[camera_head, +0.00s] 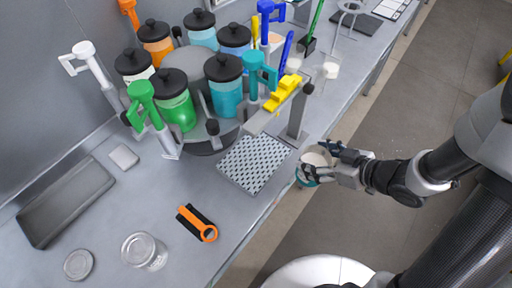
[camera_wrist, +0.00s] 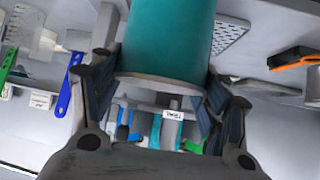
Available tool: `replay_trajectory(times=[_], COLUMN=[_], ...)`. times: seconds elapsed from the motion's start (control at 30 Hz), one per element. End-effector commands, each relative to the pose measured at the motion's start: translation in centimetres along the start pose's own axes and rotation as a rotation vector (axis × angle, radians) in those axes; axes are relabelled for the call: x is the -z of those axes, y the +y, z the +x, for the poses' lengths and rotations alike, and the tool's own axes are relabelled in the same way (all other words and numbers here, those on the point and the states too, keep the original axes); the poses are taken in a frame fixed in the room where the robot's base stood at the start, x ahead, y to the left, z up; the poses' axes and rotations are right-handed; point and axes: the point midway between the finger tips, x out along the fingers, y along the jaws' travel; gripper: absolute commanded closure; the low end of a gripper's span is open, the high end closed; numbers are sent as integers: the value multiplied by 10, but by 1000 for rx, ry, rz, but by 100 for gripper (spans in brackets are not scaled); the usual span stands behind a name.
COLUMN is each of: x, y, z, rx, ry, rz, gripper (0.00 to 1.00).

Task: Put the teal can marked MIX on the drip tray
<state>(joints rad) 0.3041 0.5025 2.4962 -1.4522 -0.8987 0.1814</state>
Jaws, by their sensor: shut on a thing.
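The teal can (camera_head: 307,179) is in my gripper (camera_head: 323,160), just off the front edge of the bench in the head view. In the wrist view the teal can (camera_wrist: 168,40) stands between the fingers of my gripper (camera_wrist: 160,88), which is shut around its sides. Its open top looks pale inside. No MIX mark shows on the faces I see. The drip tray (camera_head: 254,163), a light plate with dark perforations, lies on the bench to the left of the can. The can is apart from it. A corner of the tray (camera_wrist: 232,33) shows in the wrist view.
A carousel of lidded jars (camera_head: 205,68) with coloured levers stands behind the tray. A yellow block on a post (camera_head: 284,92) rises beside the tray. An orange-and-black tool (camera_head: 198,223), a glass jar (camera_head: 144,251) and a grey tray (camera_head: 66,202) lie to the left.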

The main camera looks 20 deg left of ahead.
Motion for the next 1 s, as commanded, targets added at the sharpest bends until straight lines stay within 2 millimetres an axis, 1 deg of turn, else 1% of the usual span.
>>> replay_trajectory(times=[0.03,0.1,0.23,0.33,0.47,0.8,0.9,1.0], x=[-1,-3,-3,4,22,72,85,95], y=[-12,-24,-36,-40,-45,-56,-59,-60], z=[2,4,9,20,45,111,128,140], rx=[37,76,111,119,120,117,116,114], ry=[1,1,1,1,1,2,2,1], rz=[-24,-56,-88,-97,-100,-96,-95,-93], gripper=[93,93,93,93,93,93,93,93])
